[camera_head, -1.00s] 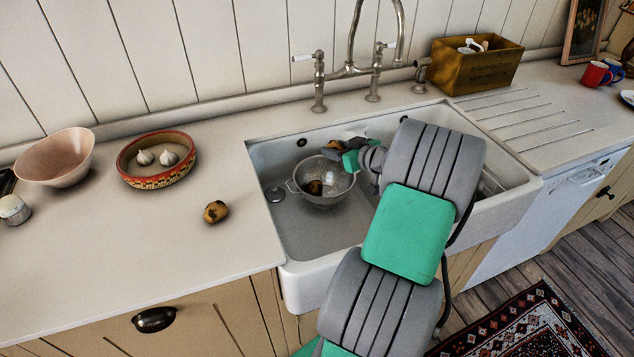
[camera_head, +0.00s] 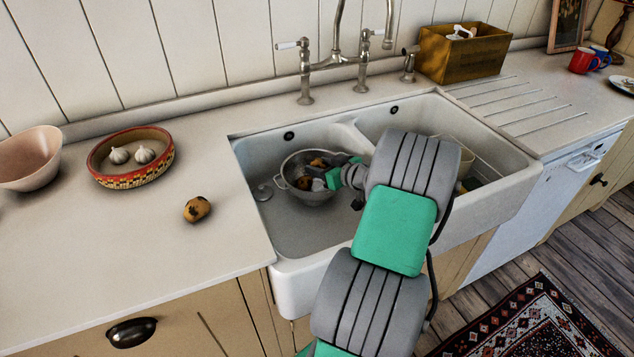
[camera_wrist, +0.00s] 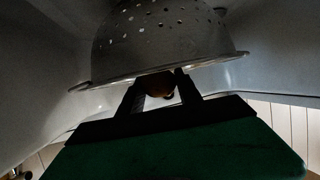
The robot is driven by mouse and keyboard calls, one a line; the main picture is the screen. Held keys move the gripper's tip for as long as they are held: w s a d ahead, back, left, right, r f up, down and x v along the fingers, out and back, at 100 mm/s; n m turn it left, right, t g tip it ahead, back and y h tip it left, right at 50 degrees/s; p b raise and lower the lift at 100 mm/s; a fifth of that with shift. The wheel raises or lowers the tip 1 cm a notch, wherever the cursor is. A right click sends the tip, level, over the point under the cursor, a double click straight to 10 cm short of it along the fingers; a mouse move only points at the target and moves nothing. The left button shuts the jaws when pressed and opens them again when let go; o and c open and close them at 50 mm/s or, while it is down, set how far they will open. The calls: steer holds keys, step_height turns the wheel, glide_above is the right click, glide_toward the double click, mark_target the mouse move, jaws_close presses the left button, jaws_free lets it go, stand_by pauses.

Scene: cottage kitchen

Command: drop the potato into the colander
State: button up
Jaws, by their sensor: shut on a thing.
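The metal colander (camera_head: 290,180) stands upright in the left sink basin. My gripper (camera_head: 320,172) is at its right side, with the fingertips over its opening. It is shut on a brown potato (camera_head: 319,162). In the wrist view the potato (camera_wrist: 160,84) shows between the two dark fingers, close to the rim of the colander (camera_wrist: 165,40). Fingers and potato partly hide the inside of the colander. Another brown potato (camera_head: 197,208) lies on the counter left of the sink.
The white double sink (camera_head: 262,235) has a divider right of the colander. A tap (camera_head: 338,62) stands behind it. A patterned bowl (camera_head: 130,158) with garlic and a pink bowl (camera_head: 28,160) stand on the left counter. A wooden box (camera_head: 463,55) is at the back right.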

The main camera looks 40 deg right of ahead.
steer(key=o, duration=1.5)
steer(key=shift+c, duration=0.2)
steer(key=v, duration=0.7)
steer(key=shift+s+r, duration=0.15)
steer(key=shift+s, duration=0.2)
steer(key=shift+r, duration=0.1)
